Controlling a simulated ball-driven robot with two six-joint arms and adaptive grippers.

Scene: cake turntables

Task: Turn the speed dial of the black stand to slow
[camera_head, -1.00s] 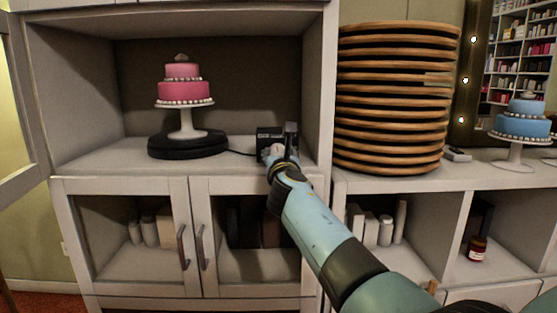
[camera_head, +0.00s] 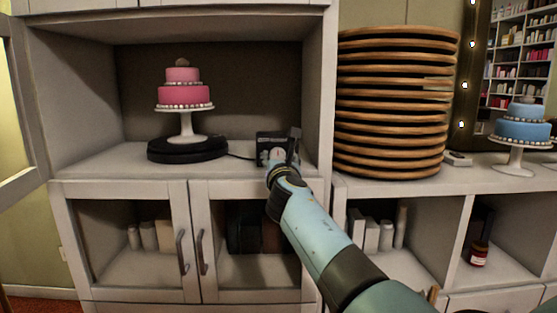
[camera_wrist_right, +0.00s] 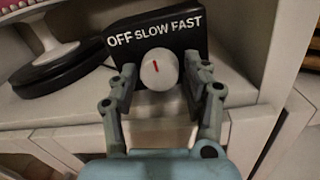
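The black stand (camera_head: 188,155) sits in the cabinet's open compartment, carrying a white pedestal with a pink tiered cake (camera_head: 184,90). A cable leads from it to a black control box (camera_head: 272,137), which shows OFF, SLOW and FAST in the right wrist view (camera_wrist_right: 190,42). My right gripper (camera_wrist_right: 160,66) is open, with one finger on each side of the dial and a small gap on both sides. My left gripper is not in view.
The compartment's right wall (camera_head: 319,95) stands close beside the box. A tall stack of wooden boards (camera_head: 392,105) and a blue cake (camera_head: 522,128) on a white stand are on the counter to the right. Cabinet doors (camera_head: 130,240) are below.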

